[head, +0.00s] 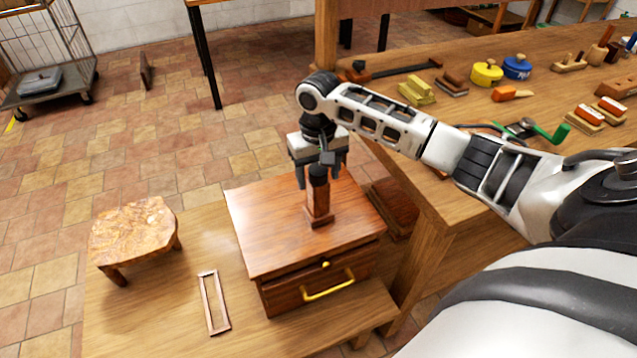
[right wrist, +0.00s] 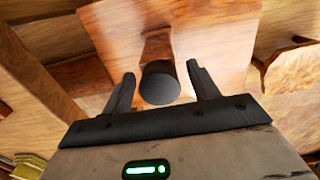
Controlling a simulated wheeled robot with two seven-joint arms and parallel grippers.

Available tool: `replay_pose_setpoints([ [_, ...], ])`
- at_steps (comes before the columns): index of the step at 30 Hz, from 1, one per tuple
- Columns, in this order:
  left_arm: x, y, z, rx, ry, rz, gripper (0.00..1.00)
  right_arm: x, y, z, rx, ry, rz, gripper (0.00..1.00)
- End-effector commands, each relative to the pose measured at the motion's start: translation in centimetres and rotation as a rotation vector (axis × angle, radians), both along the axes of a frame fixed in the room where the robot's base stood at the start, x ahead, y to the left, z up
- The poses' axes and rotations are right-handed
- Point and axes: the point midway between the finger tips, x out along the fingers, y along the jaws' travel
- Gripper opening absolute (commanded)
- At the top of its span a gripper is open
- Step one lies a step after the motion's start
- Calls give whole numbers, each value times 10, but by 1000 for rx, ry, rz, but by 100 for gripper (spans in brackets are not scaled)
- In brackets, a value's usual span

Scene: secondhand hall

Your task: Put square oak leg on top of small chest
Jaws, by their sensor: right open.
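The square oak leg (head: 318,203) stands upright on the top of the small chest (head: 262,226), toward its right side. Its upper end is dark and round and shows end-on in the right wrist view (right wrist: 160,84). The chest is reddish-brown wood with a brass-coloured handle and a small knob. My right gripper (head: 320,176) is over the leg's upper end, pointing down. In the right wrist view its fingers (right wrist: 162,88) are spread, with a gap on each side of the dark end. My left gripper is out of view.
A low burl-topped stool (head: 134,232) and a thin rectangular wooden frame (head: 214,302) are on the table left of the chest. A workbench (head: 466,190) with tools, blocks and blue and yellow pots runs along the right. Bare tabletop lies between stool and chest.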

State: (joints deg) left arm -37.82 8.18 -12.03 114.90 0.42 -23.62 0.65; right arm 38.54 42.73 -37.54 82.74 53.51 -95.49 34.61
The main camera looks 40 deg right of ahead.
Motion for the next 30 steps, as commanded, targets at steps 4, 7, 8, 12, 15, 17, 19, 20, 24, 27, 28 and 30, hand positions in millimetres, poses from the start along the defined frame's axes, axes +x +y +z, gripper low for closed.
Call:
replay_pose_setpoints([
  [4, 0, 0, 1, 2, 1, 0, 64, 1, 0, 36, 0, -4, 1, 60],
  [7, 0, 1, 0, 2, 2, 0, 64, 1, 0, 55, -1, -3, 0, 60],
  [8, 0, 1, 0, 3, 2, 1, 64, 1, 0, 59, -1, -3, 0, 60],
  [12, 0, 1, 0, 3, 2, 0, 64, 1, 0, 75, 1, -1, 0, 60],
  [15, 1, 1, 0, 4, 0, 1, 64, 0, 0, 81, 0, 1, 0, 60],
  [17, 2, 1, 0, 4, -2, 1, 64, 0, 0, 82, 0, 1, 0, 60],
  [19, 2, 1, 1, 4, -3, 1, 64, 0, 0, 82, 0, 1, 0, 60],
  [20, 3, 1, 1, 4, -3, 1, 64, 0, 0, 82, 0, 1, 0, 60],
  [24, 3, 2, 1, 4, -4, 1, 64, 0, 0, 82, 0, 1, 0, 60],
  [27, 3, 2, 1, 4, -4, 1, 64, 0, 0, 82, 0, 1, 0, 60],
  [28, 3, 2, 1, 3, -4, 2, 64, 0, 0, 82, 0, 1, 0, 60],
  [30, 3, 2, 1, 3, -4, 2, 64, 0, 0, 82, 0, 1, 0, 60],
])
